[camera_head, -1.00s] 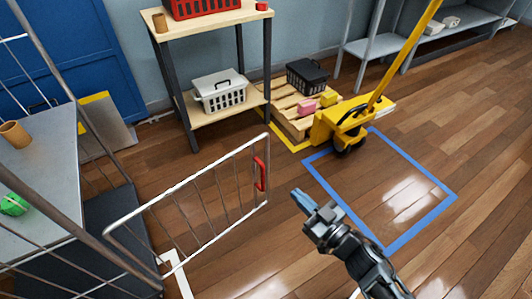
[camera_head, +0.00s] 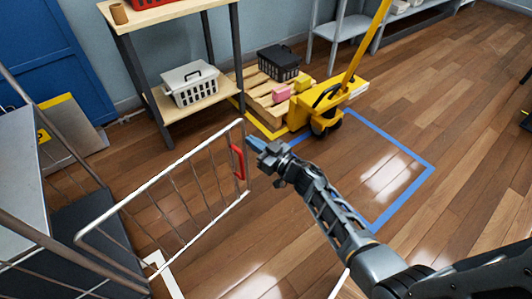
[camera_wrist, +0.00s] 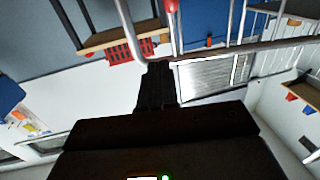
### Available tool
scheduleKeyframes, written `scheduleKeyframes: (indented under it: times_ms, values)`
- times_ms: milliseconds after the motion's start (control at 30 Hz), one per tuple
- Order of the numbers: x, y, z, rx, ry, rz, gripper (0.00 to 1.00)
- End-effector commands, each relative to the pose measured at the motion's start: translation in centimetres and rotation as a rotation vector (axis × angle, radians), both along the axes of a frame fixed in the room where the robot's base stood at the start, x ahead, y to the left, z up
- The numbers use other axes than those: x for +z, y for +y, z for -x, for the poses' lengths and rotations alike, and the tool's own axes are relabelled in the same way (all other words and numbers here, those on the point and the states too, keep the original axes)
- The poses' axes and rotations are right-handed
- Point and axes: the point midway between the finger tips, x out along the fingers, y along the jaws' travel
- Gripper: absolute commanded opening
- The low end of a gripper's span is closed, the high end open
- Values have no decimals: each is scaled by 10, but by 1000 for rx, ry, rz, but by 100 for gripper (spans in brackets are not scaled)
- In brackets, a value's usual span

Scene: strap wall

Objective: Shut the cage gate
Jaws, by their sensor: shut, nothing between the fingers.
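The cage gate (camera_head: 160,178) is a white-framed panel of wire bars. It stands swung out from the cage at the left of the head view, its free end towards the middle. A red handle (camera_head: 238,162) is upright near that free end; a bit of it shows at the top of the wrist view (camera_wrist: 171,6). My gripper (camera_head: 254,142) is shut and empty, just right of the gate's free edge near the handle. In the wrist view my gripper (camera_wrist: 157,68) has the gate's pale frame (camera_wrist: 127,35) close by its tips. Whether they touch, I cannot tell.
A yellow pallet jack (camera_head: 325,110) stands beside a wooden pallet behind the gate. A wooden shelf (camera_head: 170,112) holds a white basket (camera_head: 192,85). A blue square (camera_head: 405,200) marks bare floor at right. Grey cage posts (camera_head: 55,120) stand at left.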

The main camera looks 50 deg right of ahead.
Motion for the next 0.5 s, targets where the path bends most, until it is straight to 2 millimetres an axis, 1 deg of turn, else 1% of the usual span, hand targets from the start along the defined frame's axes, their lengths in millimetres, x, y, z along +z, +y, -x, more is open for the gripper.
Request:
scheduleKeyframes:
  times_ms: [33, 200, 333, 500]
  values:
    - [-2, -1, -11, 2, -3, 1, 0]
    - [-2, -2, -36, 2, -1, 2, 0]
    - [-2, -2, -47, 2, 0, 1, 0]
    - [0, -2, -53, 1, 0, 1, 0]
